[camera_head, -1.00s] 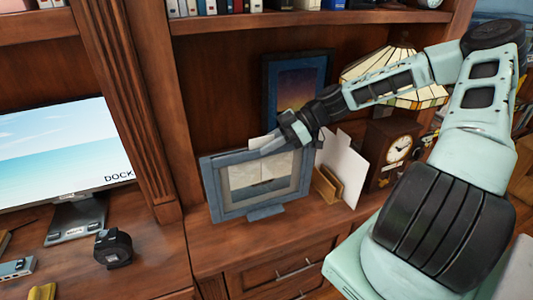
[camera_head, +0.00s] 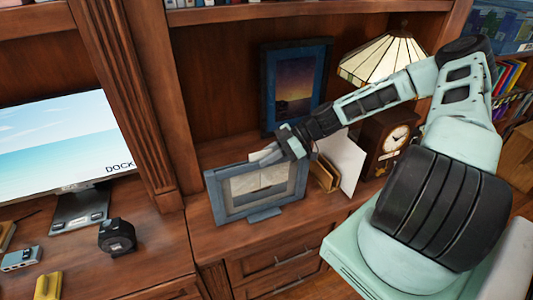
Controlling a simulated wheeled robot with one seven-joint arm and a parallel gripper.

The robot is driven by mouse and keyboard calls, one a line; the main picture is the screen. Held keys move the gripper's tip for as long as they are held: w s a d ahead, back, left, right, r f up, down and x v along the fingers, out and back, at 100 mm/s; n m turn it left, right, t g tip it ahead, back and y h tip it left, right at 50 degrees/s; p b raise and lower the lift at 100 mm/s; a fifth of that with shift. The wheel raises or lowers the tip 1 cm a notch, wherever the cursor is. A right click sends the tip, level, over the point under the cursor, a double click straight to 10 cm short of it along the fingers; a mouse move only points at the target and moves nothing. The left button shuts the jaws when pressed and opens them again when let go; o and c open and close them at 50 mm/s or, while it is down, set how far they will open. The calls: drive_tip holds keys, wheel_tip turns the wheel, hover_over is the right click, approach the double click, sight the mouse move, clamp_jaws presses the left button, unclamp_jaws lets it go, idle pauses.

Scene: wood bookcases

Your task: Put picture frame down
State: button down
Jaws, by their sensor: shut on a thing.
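A blue-grey picture frame (camera_head: 226,207) with a boat picture stands nearly upright at the front of the wooden cabinet top (camera_head: 195,226). My gripper (camera_head: 268,156) comes from the upper right and is shut on the frame's top edge. One finger lies over the front of the picture. The frame's foot (camera_head: 264,215) shows at its lower edge, close to the wood; I cannot tell for certain whether it touches.
A second blue frame (camera_head: 295,85) with a sunset picture stands behind. A letter holder (camera_head: 323,177) with white papers, a clock (camera_head: 396,138) and a lamp (camera_head: 383,58) are to the right. A monitor (camera_head: 60,145) and tape measure (camera_head: 117,237) are left.

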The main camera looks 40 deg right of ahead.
drive_tip(key=c, duration=1.3)
unclamp_jaws()
drive_tip(key=shift+r, duration=0.15)
drive_tip(key=shift+s+d, duration=0.1)
drive_tip(key=shift+d, duration=0.25)
drive_tip(key=b+v, duration=0.4)
drive_tip(key=v, duration=0.7)
drive_tip(key=shift+r, duration=0.15)
drive_tip(key=shift+s, duration=0.1)
